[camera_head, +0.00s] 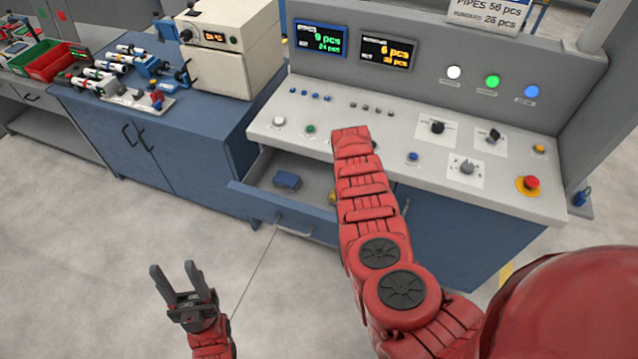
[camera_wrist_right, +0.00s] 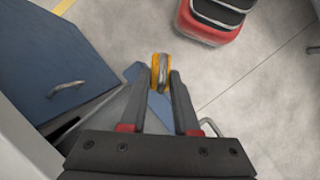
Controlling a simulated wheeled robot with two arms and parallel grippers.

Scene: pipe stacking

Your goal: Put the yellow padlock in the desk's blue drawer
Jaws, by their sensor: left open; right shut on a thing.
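The yellow padlock (camera_wrist_right: 155,70) is between the fingertips of my right gripper (camera_wrist_right: 161,76), which is shut on it, in the right wrist view. In the head view, a small yellow part of the padlock (camera_head: 332,197) shows beside my right forearm, which hides that gripper. The desk's blue drawer (camera_head: 258,203) is pulled open, and the padlock appears at or above its right part. I cannot tell its height over the drawer floor. My left gripper (camera_head: 173,267) is open and empty, low in front of the drawer, over the floor.
A blue item (camera_head: 287,180) lies in the drawer's left part. The grey control panel (camera_head: 400,140) with knobs and buttons overhangs the drawer. A blue cabinet (camera_head: 150,135) stands to the left, with a beige box (camera_head: 225,60) on top. The floor in front is clear.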

